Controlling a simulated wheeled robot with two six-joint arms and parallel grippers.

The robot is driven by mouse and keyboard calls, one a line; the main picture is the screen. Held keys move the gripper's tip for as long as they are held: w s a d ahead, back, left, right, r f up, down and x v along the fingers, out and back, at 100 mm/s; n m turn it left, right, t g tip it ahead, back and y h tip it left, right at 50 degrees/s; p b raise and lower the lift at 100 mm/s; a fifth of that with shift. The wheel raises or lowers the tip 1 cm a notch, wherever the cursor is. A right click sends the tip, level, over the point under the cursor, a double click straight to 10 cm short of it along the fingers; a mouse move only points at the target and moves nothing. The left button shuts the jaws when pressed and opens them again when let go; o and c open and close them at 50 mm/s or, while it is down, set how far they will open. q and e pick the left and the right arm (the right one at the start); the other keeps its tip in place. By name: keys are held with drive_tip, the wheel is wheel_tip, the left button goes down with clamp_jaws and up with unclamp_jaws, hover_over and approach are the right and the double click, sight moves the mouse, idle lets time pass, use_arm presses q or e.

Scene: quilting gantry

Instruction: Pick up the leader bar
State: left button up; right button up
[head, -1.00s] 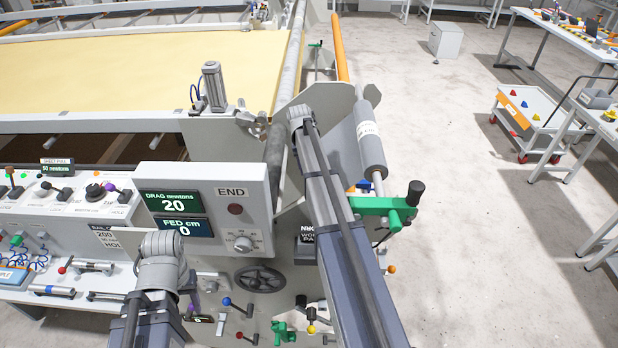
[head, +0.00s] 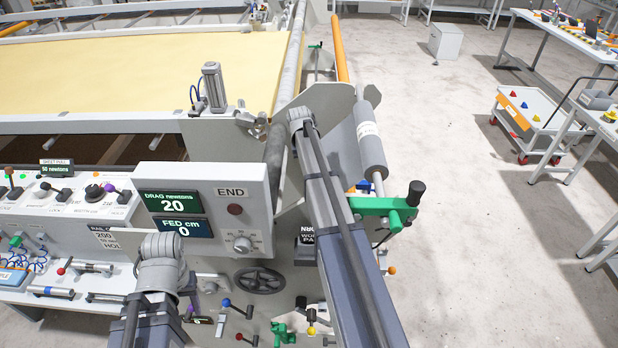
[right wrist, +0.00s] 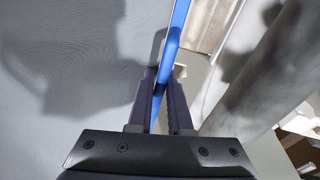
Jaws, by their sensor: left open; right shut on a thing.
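In the right wrist view a long, narrow blue bar (right wrist: 172,45) runs from the top edge down between the two dark fingers of my right gripper (right wrist: 160,103). The gripper is shut on it. I cannot tell from its look alone whether this is the leader bar. In the head view my right arm reaches up to the grey end plate, and its gripper is hidden. My left gripper (head: 190,303) is partly seen below my left wrist, in front of the control panel. It is open, with nothing visible in it.
The control box (head: 222,190) reads DRAG 20 and FED 0. A black handwheel (head: 258,280) and several coloured levers are below it. A green clamp (head: 385,208) and a grey roller (head: 369,142) are right of my right arm. The floor beyond is open, with a white cart (head: 530,117).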

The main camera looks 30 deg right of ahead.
clamp_jaws()
idle(0.9)
wheel_tip(320, 180, up, 11)
drive_tip(key=p, duration=1)
drive_tip(key=shift+f+p, duration=0.15)
drive_tip(key=shift+p, duration=0.2)
